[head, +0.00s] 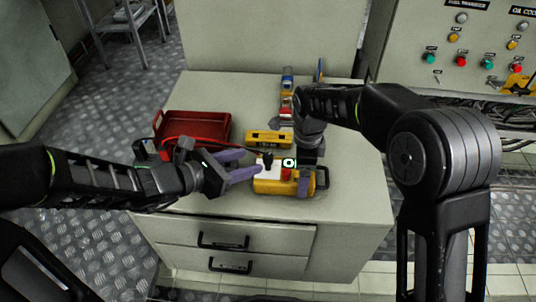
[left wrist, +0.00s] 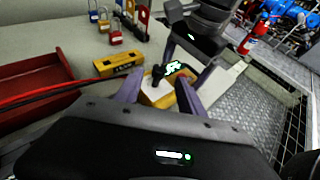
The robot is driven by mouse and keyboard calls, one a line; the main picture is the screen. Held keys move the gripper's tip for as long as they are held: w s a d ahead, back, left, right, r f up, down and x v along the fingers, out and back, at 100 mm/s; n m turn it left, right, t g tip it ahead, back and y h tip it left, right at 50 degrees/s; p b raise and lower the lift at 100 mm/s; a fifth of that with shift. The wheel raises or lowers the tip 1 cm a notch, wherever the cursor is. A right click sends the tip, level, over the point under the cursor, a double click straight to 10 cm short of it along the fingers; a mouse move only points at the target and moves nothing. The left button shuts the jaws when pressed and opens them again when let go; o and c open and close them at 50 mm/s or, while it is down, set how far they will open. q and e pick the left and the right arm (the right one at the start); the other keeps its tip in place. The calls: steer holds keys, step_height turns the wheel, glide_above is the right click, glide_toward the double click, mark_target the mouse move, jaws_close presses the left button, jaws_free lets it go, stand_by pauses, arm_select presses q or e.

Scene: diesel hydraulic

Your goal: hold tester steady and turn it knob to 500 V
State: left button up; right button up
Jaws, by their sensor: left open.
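The tester (head: 270,185) is a yellow box with a white top panel, a black knob, a red part and a lit green display, on the cabinet top. Its black knob (left wrist: 157,74) stands up in the left wrist view. My left gripper (head: 252,162) is open, its purple fingers pointing at the knob from the left, one on each side in the wrist view, with no visible contact. My right gripper (head: 304,184) is over the tester's right end, its purple fingers apart there; whether they clamp it I cannot tell. My right arm partly hides that end.
A red tray (head: 195,128) with red cables lies behind my left arm. A yellow level-like tool (head: 268,138) lies behind the tester. Padlocks (left wrist: 115,36) stand farther back. A control panel (head: 455,55) is at the back right. The front strip of the cabinet top is clear.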

mark_target(266, 156)
arm_select(q)
steer(key=x, duration=0.8)
jaws_close()
stand_by(0.5)
